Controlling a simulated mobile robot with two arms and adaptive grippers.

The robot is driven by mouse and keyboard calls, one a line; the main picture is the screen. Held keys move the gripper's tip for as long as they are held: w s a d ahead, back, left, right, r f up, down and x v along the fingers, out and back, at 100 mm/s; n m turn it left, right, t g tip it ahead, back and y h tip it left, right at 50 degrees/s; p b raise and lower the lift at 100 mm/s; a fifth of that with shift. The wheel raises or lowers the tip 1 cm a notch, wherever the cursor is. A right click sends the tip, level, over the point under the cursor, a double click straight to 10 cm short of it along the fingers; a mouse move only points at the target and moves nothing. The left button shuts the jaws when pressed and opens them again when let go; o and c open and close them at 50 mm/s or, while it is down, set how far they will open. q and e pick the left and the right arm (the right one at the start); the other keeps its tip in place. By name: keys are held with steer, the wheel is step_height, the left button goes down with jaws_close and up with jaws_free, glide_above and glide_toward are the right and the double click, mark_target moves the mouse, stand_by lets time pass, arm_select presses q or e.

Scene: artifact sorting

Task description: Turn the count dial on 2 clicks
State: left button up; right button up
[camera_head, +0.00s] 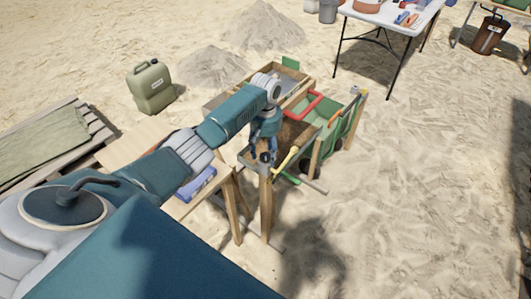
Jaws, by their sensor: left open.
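My left arm reaches in from the left, and its gripper (264,157) points down at the front corner of a wooden sorting stand (288,130). The left gripper is open, though its fingers are small in this view. A yellow handle (286,160) sticks out just right of the fingers; I cannot tell whether they touch. I cannot make out the count dial; it may be too small or hidden behind the gripper. My right gripper is not in view.
A green cart (343,125) with a red handle (302,107) stands close behind. A green jerrycan (151,87) stands on the sand at the back left. A white table (390,14) with tools is far back. The sand on the right is clear.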

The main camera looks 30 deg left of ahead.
arm_select(q)
steer(key=shift+f, duration=0.6)
steer(key=c, duration=1.1)
steer(key=shift+s+f, duration=0.1)
steer(key=shift+f, duration=0.05)
